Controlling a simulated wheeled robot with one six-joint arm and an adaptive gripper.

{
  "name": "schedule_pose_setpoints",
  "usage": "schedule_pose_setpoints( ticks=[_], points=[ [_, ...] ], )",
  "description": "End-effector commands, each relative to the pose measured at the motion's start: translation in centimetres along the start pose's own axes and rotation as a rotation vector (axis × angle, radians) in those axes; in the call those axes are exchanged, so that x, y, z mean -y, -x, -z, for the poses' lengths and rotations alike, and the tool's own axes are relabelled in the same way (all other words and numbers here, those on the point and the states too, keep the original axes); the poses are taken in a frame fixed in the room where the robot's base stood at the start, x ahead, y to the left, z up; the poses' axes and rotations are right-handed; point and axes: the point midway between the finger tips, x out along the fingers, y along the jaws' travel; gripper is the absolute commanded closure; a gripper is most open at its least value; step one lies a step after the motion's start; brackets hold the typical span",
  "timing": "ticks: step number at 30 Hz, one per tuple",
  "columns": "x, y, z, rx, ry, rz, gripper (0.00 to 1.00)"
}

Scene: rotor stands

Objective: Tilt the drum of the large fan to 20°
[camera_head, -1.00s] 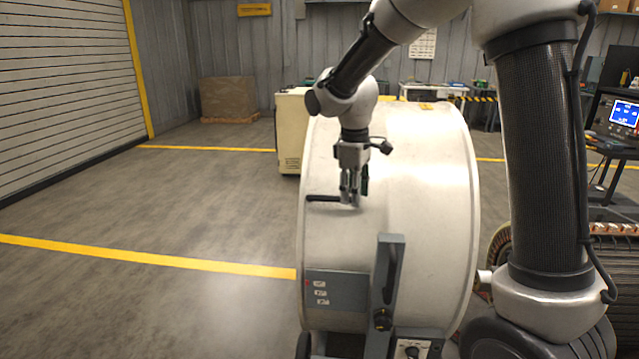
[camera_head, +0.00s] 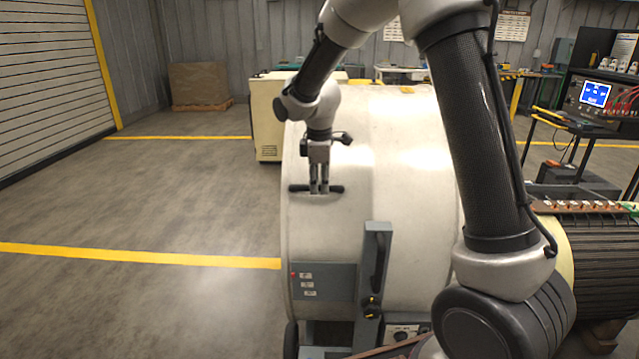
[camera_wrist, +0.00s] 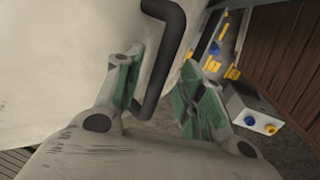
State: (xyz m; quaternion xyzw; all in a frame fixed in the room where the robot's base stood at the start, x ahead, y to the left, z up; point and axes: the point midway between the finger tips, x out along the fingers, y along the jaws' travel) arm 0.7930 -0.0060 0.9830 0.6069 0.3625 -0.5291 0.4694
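The large fan's drum (camera_head: 410,165) is a wide off-white cylinder in the middle of the head view. A black bar handle (camera_head: 298,188) is fixed to its curved side and also shows as a bent bar in the wrist view (camera_wrist: 176,45). My gripper (camera_head: 319,190) is at the middle of this handle. In the wrist view the fingers (camera_wrist: 165,68) are spread, with the handle between them, nearer the left finger, and a gap to the right one. The drum's angle cannot be read.
A cream cabinet (camera_head: 267,120) stands behind the drum. A dark ribbed rotor (camera_head: 600,262) lies at the right, near a trolley with a lit screen (camera_head: 595,94). A small grey box (camera_wrist: 250,108) shows in the wrist view. The floor at left is clear.

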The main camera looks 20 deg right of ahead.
Motion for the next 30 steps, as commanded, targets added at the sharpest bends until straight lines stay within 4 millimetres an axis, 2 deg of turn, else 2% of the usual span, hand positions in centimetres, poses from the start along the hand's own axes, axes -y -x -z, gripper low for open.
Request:
schedule_pose_setpoints(
  ticks=[4, 11, 17, 25, 28, 30],
  points=[
    [0.0, -0.7, 0.0, -0.001, 0.0, -0.001, 0.61],
    [0.0, -0.8, 0.0, -0.001, -0.001, -0.001, 0.63],
    [0.0, -0.7, 0.0, -0.001, -0.001, -0.001, 0.99],
    [0.1, -1.0, 0.4, 0.01, 0.004, 0.002, 1.0],
    [0.2, -1.8, 2.0, 0.051, 0.016, 0.007, 1.0],
    [0.5, -2.8, 3.8, 0.1, 0.029, 0.008, 1.0]
  ],
)
